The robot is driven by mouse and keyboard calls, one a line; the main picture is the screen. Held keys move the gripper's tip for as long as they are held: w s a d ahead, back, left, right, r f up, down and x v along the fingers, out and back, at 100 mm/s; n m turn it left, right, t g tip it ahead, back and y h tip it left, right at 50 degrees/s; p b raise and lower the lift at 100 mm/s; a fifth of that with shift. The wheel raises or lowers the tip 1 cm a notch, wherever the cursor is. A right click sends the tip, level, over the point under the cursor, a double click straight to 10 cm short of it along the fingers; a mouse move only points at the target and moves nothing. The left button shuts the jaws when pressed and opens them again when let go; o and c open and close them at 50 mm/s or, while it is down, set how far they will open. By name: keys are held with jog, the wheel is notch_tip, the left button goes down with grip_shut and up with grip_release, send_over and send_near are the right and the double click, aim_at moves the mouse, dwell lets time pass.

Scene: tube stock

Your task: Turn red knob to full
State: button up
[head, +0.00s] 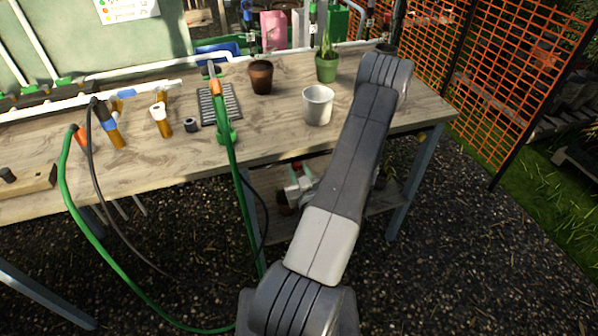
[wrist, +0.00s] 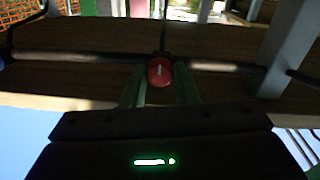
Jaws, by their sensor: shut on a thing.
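The red knob (wrist: 159,72) is in the middle of the wrist view, on a dark horizontal pipe under the wooden table. It is round, with a pale mark on its face. My gripper (wrist: 160,88) has its two greenish fingers on either side of the knob, shut on it. In the head view, my gripper (head: 300,185) is low under the table top, partly hidden by my arm. A small bit of the red knob (head: 297,166) shows just behind the fingers there.
The potting table (head: 180,165) carries a brown pot (head: 261,77), a white pot (head: 318,104) and a potted plant (head: 327,66). A green hose (head: 240,190) hangs left of my gripper. A table leg (wrist: 287,55) stands right of the knob.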

jog(key=o, duration=1)
jog(key=shift+b+v, duration=2.2)
jog(key=shift+v, duration=4.7)
jog(key=shift+p+x, duration=2.2)
jog(key=shift+x, duration=4.7)
